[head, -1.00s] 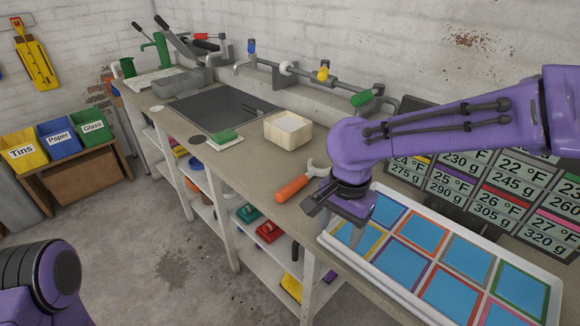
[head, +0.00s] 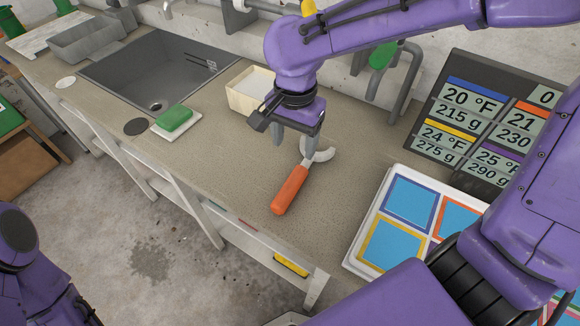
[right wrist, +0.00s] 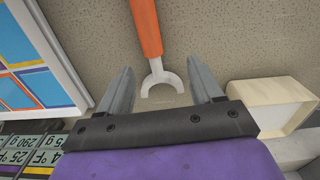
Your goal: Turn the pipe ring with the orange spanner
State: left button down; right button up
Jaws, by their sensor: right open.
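The orange spanner (head: 290,190) lies flat on the worktop, its grey open-jawed head toward the wall and its orange handle toward the front edge. My right gripper (head: 292,145) is open and empty, pointing down close to the spanner's head. In the right wrist view, the spanner's grey head (right wrist: 160,82) shows between the spread fingers (right wrist: 162,92); I cannot tell how far above it they are. Grey pipework (head: 404,85) with a green handle (head: 383,54) runs along the wall. I cannot make out the pipe ring. My left gripper is out of view.
A cream box (head: 240,103) stands just left of my right gripper. A green sponge (head: 174,118) on a white dish sits beside the sink (head: 150,82). A white tray of coloured squares (head: 358,262) and a dark label board (head: 436,163) are at the right. Worktop left of the spanner is clear.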

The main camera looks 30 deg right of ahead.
aim_at(298, 173)
jog(key=s+f, duration=0.2)
jog(key=f, duration=0.4)
jog(key=w+f, duration=0.1)
jog(key=f, duration=0.1)
jog(key=shift+d+f+b, duration=0.2)
jog(key=shift+f+b, duration=0.15)
jog(key=shift+s+r, duration=0.1)
jog(key=shift+s, duration=0.2)
jog(key=shift+a, duration=0.1)
jog(key=shift+c, duration=0.9)
grip_shut()
